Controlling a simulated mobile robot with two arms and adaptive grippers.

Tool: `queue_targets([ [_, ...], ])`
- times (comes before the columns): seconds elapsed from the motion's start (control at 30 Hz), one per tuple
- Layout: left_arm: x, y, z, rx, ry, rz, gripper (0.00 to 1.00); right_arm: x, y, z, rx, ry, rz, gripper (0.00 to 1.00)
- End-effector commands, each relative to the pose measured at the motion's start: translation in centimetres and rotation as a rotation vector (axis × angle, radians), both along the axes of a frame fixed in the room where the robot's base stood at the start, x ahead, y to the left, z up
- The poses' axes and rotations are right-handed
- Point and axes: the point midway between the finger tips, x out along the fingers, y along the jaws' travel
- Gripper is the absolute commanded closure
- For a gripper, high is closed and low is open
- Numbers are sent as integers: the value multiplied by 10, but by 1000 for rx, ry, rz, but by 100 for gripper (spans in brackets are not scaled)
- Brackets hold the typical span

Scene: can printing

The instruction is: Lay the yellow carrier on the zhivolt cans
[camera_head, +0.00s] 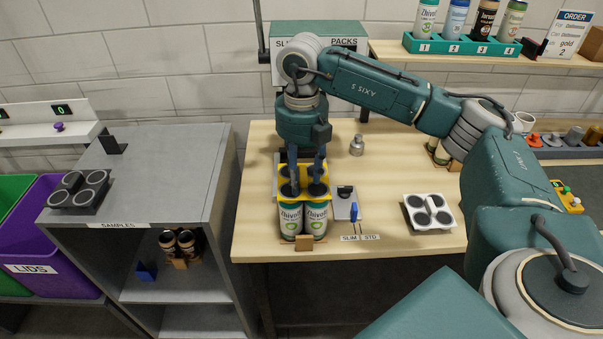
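The zhivolt cans (291,221) stand upright in a close group at the front left of the wooden table, with white and green sides; the rear ones are mostly hidden. The yellow carrier (304,191) is at the tops of these cans and looks roughly level. Whether it is fully seated I cannot tell. My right gripper (305,186) points down over the carrier, its two dark fingers apart with yellow showing between them. Whether they pinch the carrier or stand loose I cannot tell. My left gripper is not in view.
A white tray with dark round holders (430,212) lies to the right on the table. A blue-handled item (354,212) and a small metal piece (356,146) are near the cans. Other cans (440,152) stand behind my arm. A grey shelf unit (190,150) adjoins on the left.

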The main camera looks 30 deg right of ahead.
Motion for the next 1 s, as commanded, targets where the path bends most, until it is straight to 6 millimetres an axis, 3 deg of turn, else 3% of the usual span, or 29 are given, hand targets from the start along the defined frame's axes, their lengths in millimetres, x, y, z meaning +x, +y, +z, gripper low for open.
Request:
queue_targets([
  [0.27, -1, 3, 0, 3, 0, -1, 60, 1, 0, 12, 1, -3, 0, 59],
  [0.67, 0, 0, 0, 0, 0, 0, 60, 1, 0, 96, 1, -5, 1, 59],
  [1.0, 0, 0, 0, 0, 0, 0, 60, 0, 0, 120, 0, 0, 0, 59],
])
